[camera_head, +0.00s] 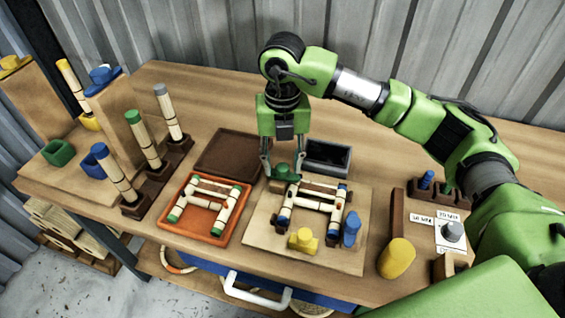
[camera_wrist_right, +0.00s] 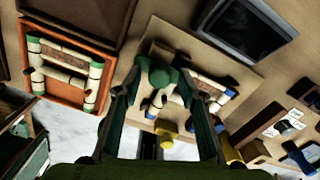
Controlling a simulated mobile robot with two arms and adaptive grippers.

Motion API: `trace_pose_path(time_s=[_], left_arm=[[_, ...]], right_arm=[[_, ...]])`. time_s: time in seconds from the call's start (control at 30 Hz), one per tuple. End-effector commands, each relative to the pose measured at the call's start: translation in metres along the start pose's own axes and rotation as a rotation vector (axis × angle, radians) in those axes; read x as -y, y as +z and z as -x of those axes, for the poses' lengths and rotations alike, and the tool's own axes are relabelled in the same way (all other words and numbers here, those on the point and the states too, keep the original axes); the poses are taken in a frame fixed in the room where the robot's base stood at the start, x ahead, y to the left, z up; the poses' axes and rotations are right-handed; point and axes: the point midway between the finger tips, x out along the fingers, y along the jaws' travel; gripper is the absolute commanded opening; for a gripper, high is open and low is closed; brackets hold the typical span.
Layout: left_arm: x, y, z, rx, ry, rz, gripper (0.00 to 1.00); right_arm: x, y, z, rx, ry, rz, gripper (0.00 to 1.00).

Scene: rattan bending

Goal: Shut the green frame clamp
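The green frame clamp (camera_head: 283,172) sits at the back edge of the wooden board (camera_head: 262,236), behind the rattan frame (camera_head: 318,205). Its rounded green top also shows in the right wrist view (camera_wrist_right: 163,77). My right gripper (camera_head: 281,176) points down over it, with one finger on each side. In the right wrist view the fingers (camera_wrist_right: 163,90) stand wide apart with the green clamp between them; I cannot tell whether they touch it. A yellow clamp (camera_head: 303,240) is at the frame's front and a blue clamp (camera_head: 350,229) at its right. My left gripper is out of view.
An orange tray (camera_head: 189,231) with another rattan frame is left of the board. A dark box (camera_head: 327,157) stands behind the board. Upright rattan poles (camera_head: 143,140) stand at the left. A yellow cylinder (camera_head: 397,258) and a switch panel (camera_head: 450,233) are at the right.

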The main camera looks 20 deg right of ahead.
Motion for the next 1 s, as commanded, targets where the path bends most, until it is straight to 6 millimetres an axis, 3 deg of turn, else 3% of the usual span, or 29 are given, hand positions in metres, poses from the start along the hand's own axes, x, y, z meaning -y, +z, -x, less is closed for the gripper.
trace_pose_path(time_s=[0.5,0.7,1.0], left_arm=[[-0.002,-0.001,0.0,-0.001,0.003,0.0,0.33],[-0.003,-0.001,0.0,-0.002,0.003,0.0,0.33],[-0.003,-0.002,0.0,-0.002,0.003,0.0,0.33]], right_arm=[[0.0,0.001,0.099,0.005,0.0,-0.001,0.37],[0.0,0.0,0.113,0.002,0.001,-0.001,0.37],[0.0,0.0,0.113,0.001,0.0,0.0,0.37]])
